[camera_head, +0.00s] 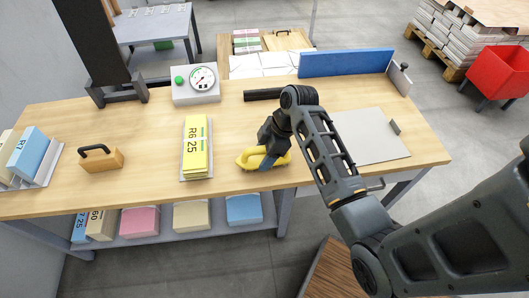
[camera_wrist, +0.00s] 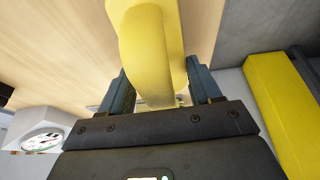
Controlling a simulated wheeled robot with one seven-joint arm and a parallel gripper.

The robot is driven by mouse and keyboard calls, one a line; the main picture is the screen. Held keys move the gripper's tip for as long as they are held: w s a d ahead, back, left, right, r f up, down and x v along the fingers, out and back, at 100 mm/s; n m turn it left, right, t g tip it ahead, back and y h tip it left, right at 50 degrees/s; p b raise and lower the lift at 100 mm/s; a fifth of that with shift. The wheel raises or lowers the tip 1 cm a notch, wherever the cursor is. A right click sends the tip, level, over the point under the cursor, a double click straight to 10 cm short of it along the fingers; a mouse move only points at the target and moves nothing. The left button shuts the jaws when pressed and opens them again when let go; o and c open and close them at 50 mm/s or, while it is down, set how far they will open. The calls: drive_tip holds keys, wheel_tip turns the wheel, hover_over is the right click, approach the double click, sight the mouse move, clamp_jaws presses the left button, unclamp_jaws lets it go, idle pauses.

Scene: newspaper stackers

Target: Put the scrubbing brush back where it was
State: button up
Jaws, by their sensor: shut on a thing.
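The yellow scrubbing brush (camera_head: 247,157) is at the front middle of the wooden table (camera_head: 150,120), just right of the yellow paper stack. My gripper (camera_head: 267,158) reaches down onto it and is shut on its yellow handle. The wrist view shows the curved yellow handle (camera_wrist: 145,50) between my two dark blue fingers (camera_wrist: 155,92). The fingers and wrist hide part of the brush in the head view. Whether its underside touches the table cannot be told.
The yellow stack marked R6 25 (camera_head: 197,148) stands close left. A tan block with a black handle (camera_head: 101,159) lies farther left. A gauge box (camera_head: 195,87) and a black bar (camera_head: 262,95) are behind. A grey plate (camera_head: 372,140) lies right. The table's front edge is near.

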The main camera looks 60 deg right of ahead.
drive_tip(key=shift+f, duration=0.1)
drive_tip(key=o, duration=1)
drive_tip(key=p+v, duration=0.1)
drive_tip(key=v, duration=1.1)
drive_tip(key=s+a+f+m+t+h, duration=0.2)
drive_tip(key=s+a+m, duration=0.1)
drive_tip(key=a, duration=0.5)
drive_tip(key=s+a+f+m+t+h, duration=0.2)
drive_tip(key=s+a+f+m, duration=0.1)
drive_tip(key=a, duration=0.5)
drive_tip(key=s+a+r+t, duration=0.2)
drive_tip(key=s+r, duration=0.2)
drive_tip(key=r, duration=0.2)
drive_tip(key=s+a+r+m+t, duration=0.1)
drive_tip(key=s+a+r+t, duration=0.1)
drive_tip(key=s+r, duration=0.3)
drive_tip(key=s+a+r+t+y, duration=0.1)
drive_tip(key=s+a+r+t, duration=0.1)
drive_tip(key=r, duration=0.5)
drive_tip(key=shift+s+m+t, duration=0.3)
drive_tip(key=shift+s+t, duration=0.4)
drive_tip(key=shift+s, duration=0.55)
